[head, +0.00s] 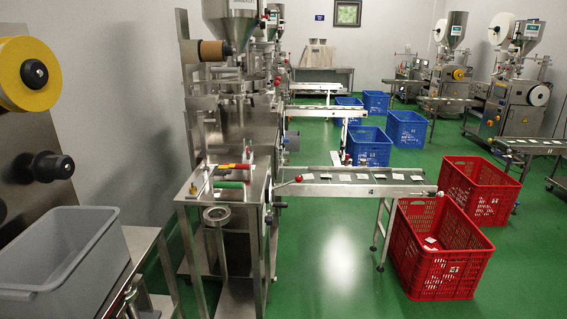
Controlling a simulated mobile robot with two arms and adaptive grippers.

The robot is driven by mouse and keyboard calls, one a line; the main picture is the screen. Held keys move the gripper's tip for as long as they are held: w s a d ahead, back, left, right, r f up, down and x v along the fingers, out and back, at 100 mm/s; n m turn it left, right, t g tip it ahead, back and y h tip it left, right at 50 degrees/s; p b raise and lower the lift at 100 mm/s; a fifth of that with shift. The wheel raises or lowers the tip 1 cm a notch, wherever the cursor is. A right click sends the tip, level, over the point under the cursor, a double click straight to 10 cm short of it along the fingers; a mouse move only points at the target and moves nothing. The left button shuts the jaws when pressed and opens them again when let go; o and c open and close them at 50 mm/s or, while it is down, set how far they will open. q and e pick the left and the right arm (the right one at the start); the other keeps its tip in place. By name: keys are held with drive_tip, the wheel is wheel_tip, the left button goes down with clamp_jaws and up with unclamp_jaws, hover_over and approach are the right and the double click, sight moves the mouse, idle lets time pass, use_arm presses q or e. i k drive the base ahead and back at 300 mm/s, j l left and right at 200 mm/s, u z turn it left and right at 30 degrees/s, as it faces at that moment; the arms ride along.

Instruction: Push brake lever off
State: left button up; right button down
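A packing machine (238,110) of bare metal stands left of centre. Another lever with a red ball knob (298,178) sticks out at the start of the conveyor. I cannot tell which of these is the brake lever, nor its set position. Neither of my grippers shows in the head view.
A conveyor (345,188) carrying flat packets runs right from the machine to a red crate (440,262); another red crate (482,192) stands behind. A grey bin (62,250) is at the near left. Blue crates (369,147) stand farther back. Green floor (325,265) is clear in front.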

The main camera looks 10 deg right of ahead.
sight(299, 178)
drive_tip(key=i+z, duration=0.1)
drive_tip(key=i, duration=0.75)
drive_tip(key=i+j, duration=0.2)
drive_tip(key=i, duration=0.7)
drive_tip(key=i+z, duration=0.25)
drive_tip(key=i, duration=0.15)
